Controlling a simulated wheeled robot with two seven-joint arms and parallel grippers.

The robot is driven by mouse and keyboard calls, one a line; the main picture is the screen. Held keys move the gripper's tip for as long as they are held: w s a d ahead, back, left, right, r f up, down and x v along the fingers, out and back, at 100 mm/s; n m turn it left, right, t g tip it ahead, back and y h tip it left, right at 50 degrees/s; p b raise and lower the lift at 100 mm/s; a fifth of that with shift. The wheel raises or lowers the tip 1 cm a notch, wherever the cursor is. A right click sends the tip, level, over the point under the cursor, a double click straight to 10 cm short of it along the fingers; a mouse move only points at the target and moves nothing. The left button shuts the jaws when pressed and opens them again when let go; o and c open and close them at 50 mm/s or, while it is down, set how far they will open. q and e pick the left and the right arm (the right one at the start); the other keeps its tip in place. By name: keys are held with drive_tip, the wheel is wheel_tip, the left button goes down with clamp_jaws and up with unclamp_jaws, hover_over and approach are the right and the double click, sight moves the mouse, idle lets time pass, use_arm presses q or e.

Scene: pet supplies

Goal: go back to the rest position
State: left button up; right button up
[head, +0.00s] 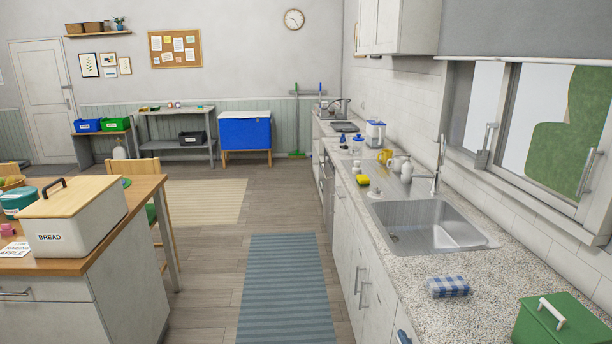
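Neither of my grippers shows in the head view, and no part of my arms is clearly seen. The view looks along a kitchen aisle. A grey-blue striped runner (287,290) lies on the wooden floor in the middle. No pet supplies can be made out for certain at this distance.
A kitchen counter (400,262) with a steel sink (425,222), blue checked cloth (448,287) and green box (562,322) runs along the right. A wooden-topped island (140,192) with a white bread box (72,222) stands left. The aisle between is clear. A blue chest (245,133) stands far back.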

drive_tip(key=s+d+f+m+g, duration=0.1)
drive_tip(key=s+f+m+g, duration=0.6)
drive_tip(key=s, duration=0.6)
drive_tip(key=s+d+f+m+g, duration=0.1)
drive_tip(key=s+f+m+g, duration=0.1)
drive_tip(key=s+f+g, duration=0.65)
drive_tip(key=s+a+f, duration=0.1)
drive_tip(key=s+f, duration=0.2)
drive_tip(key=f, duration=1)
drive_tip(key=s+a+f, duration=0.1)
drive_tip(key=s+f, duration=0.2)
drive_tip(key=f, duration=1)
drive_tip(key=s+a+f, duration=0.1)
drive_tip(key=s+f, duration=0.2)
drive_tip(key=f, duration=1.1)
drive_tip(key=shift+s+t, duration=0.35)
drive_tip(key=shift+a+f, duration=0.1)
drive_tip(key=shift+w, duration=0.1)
